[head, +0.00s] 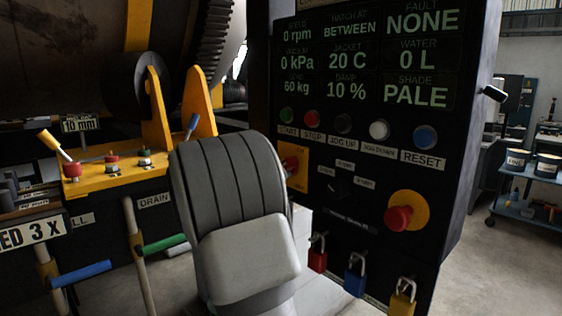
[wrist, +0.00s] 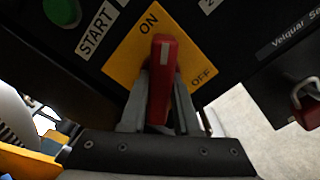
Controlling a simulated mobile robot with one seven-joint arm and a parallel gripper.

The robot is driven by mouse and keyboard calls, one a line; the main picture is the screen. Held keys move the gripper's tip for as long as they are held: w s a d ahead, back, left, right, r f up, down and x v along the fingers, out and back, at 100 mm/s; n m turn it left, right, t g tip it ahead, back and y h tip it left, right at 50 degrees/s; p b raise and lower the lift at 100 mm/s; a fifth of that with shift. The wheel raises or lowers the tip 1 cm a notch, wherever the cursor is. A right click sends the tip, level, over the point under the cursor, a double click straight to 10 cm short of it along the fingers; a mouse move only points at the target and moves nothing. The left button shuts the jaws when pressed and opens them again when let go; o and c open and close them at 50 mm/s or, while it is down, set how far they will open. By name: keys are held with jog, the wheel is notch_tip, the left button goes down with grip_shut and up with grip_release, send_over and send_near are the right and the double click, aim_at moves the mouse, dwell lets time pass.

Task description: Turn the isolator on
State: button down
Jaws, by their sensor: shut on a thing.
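The isolator is a red handle (wrist: 162,75) on a yellow plate (wrist: 117,57) marked ON and OFF. In the wrist view the handle's far end lies just below the word ON, and OFF is to its lower right. The handle sticks out towards the camera, so its exact angle is hard to judge. My gripper (wrist: 161,98) is shut on the handle, with a grey finger on each side.
The black control panel (head: 450,130) carries several buttons, a red stop knob (head: 398,218) and hanging padlocks, including a red one (head: 317,254) close to my arm. A yellow lever block (head: 100,180) stands at the left. Open floor shows at the right.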

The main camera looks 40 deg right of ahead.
jog(key=shift+n+p, duration=0.45)
jog(key=shift+n, duration=0.15)
jog(key=c, duration=0.6)
grip_release()
jog(key=shift+c, duration=0.2)
jog(key=shift+a, duration=0.1)
jog(key=s+a, duration=0.1)
jog(key=a, duration=1.6)
jog(key=shift+s, duration=0.2)
